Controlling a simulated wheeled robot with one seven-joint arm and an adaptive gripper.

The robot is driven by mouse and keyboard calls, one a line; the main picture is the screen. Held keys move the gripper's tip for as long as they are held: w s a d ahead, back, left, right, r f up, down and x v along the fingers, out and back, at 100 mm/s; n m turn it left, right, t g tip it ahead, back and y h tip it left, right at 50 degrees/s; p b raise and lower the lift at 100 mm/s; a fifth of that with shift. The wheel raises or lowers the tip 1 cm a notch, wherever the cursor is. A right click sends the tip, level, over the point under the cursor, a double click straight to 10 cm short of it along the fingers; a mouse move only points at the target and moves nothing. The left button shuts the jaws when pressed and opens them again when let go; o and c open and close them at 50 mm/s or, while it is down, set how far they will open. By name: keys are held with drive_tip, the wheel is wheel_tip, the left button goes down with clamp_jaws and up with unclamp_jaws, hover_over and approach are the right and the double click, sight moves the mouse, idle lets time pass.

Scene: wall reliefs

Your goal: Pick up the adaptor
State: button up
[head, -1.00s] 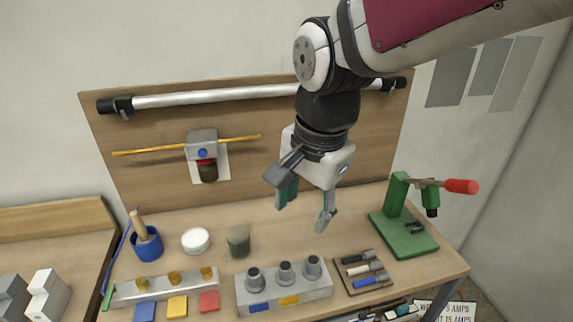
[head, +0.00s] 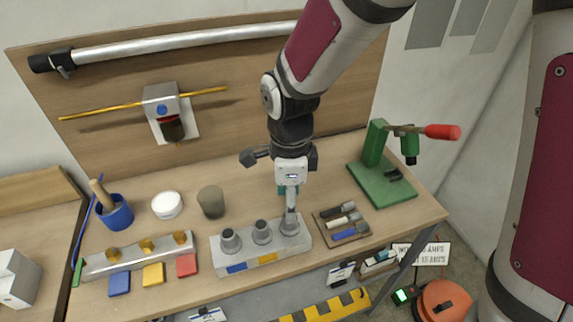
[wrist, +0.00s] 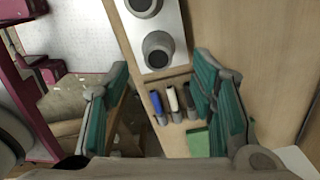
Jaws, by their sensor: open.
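No part carries a readable adaptor label. Grey stepped round pieces stand in a row on a pale metal block (head: 262,258) with blue and yellow labels: a left one (head: 230,241), a middle one (head: 262,232) and a right one (head: 290,227). My gripper (head: 288,207) points down over the block's right end and partly covers the right piece. In the wrist view my gripper (wrist: 163,68) is open, with teal-padded fingers apart and nothing held. One grey round piece (wrist: 158,50) shows between and beyond the fingertips. Whether a finger touches it cannot be told.
A tray (head: 318,222) of small handled tools lies right of the block. A green press (head: 385,180) with a red handle stands at the right. A grey cup (head: 211,201), white round container (head: 167,205) and blue pot (head: 116,214) stand left. A backboard (head: 240,75) rises behind.

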sight(290, 227)
drive_tip(key=shift+s+d+f, duration=0.1)
drive_tip(key=shift+s+f, duration=0.05)
drive_tip(key=shift+f, duration=2.95)
clamp_jaws()
